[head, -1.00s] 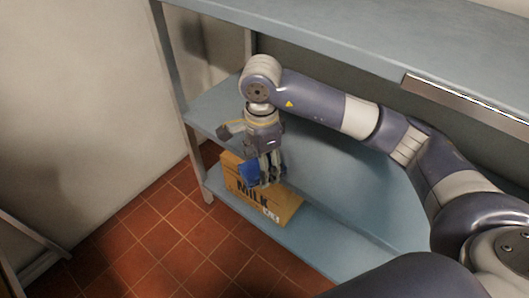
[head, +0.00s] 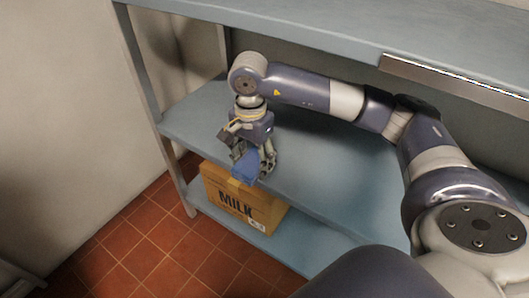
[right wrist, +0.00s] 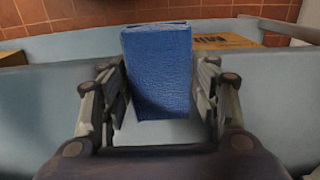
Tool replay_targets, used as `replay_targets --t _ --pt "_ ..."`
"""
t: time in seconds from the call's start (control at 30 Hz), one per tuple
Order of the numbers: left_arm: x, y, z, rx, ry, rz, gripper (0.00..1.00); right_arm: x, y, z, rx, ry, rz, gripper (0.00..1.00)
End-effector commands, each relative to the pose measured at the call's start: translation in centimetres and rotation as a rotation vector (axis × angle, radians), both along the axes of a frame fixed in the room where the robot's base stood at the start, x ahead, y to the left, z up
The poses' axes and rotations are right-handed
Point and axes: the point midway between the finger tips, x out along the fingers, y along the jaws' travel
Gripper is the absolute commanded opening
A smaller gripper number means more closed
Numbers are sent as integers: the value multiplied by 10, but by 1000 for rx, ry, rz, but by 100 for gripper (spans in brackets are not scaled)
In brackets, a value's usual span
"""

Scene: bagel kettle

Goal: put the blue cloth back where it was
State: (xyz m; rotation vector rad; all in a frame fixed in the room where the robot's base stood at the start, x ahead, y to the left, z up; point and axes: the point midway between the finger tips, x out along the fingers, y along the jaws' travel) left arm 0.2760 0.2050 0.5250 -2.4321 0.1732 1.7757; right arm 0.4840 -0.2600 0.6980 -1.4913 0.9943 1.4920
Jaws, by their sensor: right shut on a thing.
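The blue cloth (head: 247,167) is a folded, block-like piece. It hangs between the fingers of my right gripper (head: 254,162), over the front edge of the middle shelf (head: 310,175). In the right wrist view the cloth (right wrist: 158,70) stands between the two fingers of the right gripper (right wrist: 160,95), and its far end reaches past the shelf edge. My right gripper is shut on the cloth. The head view does not show whether the cloth touches the shelf. My left gripper is not in view.
A cardboard milk box (head: 236,202) stands on the bottom shelf (head: 300,246), below the gripper. A shelf post (head: 146,95) rises left of the gripper. The upper shelf (head: 330,28) is above my arm. The middle shelf is bare to the right. Red tiles (head: 145,235) cover the floor.

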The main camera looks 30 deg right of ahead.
Motion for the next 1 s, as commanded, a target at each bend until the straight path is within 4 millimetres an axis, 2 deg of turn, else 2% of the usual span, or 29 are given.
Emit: replay_targets --t 0.1,0.2,0.33,0.47,0.73,1.0 --pt "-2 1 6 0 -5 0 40 18 -28 -4 -1 1 -7 34" --pt "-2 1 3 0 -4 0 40 31 -46 -6 -1 0 -6 34" --pt "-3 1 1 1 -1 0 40 41 -60 -7 0 -1 -3 34" --pt "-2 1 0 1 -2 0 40 44 -65 -9 0 0 0 34" --pt "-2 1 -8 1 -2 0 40 44 -65 -42 -1 2 -1 34" --pt "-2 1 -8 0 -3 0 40 44 -64 -43 0 0 0 34"
